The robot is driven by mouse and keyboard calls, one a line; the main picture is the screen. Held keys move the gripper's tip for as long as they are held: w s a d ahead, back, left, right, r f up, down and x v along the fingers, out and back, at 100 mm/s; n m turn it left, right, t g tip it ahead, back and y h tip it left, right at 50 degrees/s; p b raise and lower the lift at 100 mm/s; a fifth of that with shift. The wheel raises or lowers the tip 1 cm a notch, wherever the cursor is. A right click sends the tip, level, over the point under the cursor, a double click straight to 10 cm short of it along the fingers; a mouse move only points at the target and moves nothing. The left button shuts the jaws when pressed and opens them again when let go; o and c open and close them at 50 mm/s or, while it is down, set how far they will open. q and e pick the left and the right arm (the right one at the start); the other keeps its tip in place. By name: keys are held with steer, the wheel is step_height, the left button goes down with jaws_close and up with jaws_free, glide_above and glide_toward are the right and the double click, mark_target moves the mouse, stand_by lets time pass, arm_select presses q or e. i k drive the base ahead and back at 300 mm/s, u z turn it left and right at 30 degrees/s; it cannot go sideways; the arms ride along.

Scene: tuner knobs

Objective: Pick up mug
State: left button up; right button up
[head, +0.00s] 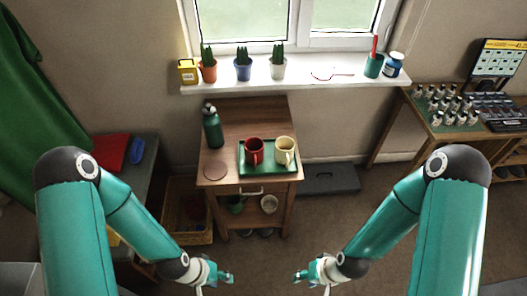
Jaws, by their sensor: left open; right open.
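Two mugs stand upright on a green tray (269,172) on a small wooden cabinet. The red mug (254,151) is on the left and the cream mug (285,151) is on the right. I cannot tell which one the task means. My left gripper (231,277) is open and empty, low in front of the cabinet. My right gripper (298,277) is open and empty, to the right of the left one. Both grippers are apart from the mugs and nearer to me than the cabinet.
A green bottle (212,128) and a round coaster (214,171) share the cabinet top (250,111). The windowsill (300,82) above holds several potted cacti. Open floor lies in front.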

mark_target(285, 158)
steer(key=u, duration=0.15)
steer(key=i, duration=1)
steer(key=z, duration=0.1)
